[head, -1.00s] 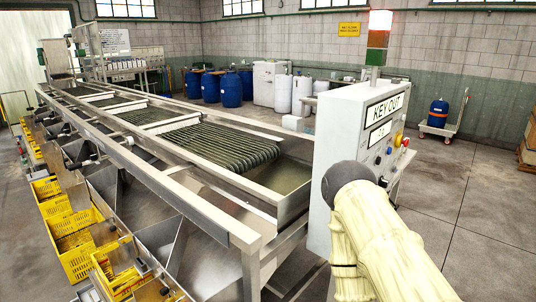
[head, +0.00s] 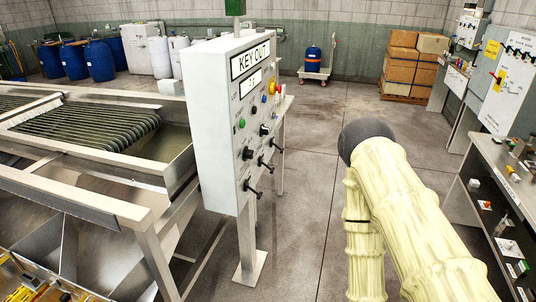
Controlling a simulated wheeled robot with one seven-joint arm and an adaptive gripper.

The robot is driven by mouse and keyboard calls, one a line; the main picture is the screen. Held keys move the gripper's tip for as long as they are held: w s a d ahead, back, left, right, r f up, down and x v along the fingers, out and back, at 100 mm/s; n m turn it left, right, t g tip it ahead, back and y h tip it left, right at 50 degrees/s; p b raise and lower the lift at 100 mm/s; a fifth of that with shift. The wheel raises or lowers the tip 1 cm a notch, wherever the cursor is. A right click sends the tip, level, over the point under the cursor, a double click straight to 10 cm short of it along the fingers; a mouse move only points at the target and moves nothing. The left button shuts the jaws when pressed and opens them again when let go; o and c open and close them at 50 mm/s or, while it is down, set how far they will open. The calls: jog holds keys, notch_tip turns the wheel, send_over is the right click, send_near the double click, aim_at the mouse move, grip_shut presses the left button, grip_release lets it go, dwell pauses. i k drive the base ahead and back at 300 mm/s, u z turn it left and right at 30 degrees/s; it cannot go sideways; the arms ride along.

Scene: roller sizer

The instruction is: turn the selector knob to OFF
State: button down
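The control panel box (head: 225,130) stands on a post right of the sizer, its front face turned to the right and seen at a slant. It bears a "KEY OUT" sign (head: 251,58) and a smaller label below. Black knobs and levers (head: 248,153) sit on its lower face, with green, blue, yellow and red buttons above. I cannot tell which one is the selector knob or its setting. My arm, in a cream cover, rises at the right of the panel, apart from it. My gripper is not visible.
The roller sizer (head: 95,125) fills the left side. A shelf bench (head: 480,150) with small parts stands at the right, below wall cabinets (head: 512,85). Boxes on a pallet (head: 412,65) and a trolley with a blue drum (head: 314,62) stand behind. The floor between panel and bench is clear.

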aim_at(247, 153)
jog(key=u, duration=0.05)
jog(key=k, duration=0.5)
jog(key=z, duration=1.7)
jog(key=i, duration=1.15)
jog(key=u, duration=2.7)
